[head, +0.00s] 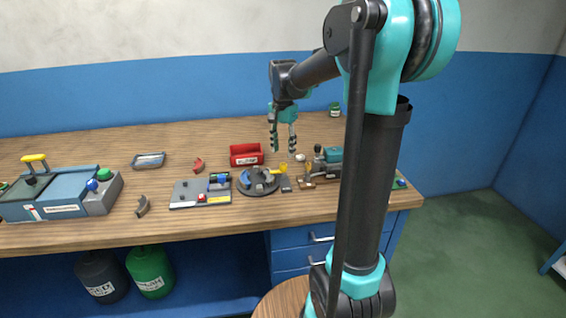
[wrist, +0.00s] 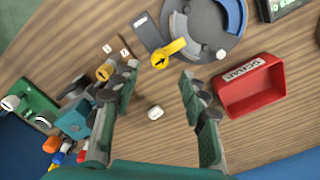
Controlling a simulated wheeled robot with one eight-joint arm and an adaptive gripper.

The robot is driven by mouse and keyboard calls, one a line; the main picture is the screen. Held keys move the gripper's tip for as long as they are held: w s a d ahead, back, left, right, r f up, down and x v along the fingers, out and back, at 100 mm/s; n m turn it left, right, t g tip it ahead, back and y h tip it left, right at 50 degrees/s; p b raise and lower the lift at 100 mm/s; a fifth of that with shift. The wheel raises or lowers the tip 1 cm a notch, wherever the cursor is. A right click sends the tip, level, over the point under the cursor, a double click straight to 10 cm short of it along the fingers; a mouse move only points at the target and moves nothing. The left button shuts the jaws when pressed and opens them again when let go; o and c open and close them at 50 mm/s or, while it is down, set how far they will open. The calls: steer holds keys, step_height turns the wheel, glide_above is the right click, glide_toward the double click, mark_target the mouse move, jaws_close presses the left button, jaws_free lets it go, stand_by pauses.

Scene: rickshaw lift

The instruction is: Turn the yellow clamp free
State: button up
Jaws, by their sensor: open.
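The yellow clamp (wrist: 170,51) is a small lever with a black arrow on it, at the edge of a round dark grey fixture (wrist: 196,22) in the wrist view. In the head view the yellow clamp (head: 282,169) stands at the right side of the fixture (head: 258,193). A blue curved piece (wrist: 235,15) lies on the fixture. My gripper (wrist: 158,78) is open and empty, with the clamp beyond its fingertips. In the head view my gripper (head: 283,150) points down above the bench, apart from the clamp.
A red scrap bin (wrist: 250,88) sits right of my fingers in the wrist view. A small white object (wrist: 155,113) lies between them. A teal machine (wrist: 77,118) stands close on the left. A grey panel (head: 186,194) lies left of the fixture. The bench (head: 110,150) has free room behind.

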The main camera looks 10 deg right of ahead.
mark_target(283, 165)
step_height(283, 165, down, 6)
steer(key=shift+r, duration=0.1)
stand_by(0.4)
jaws_close()
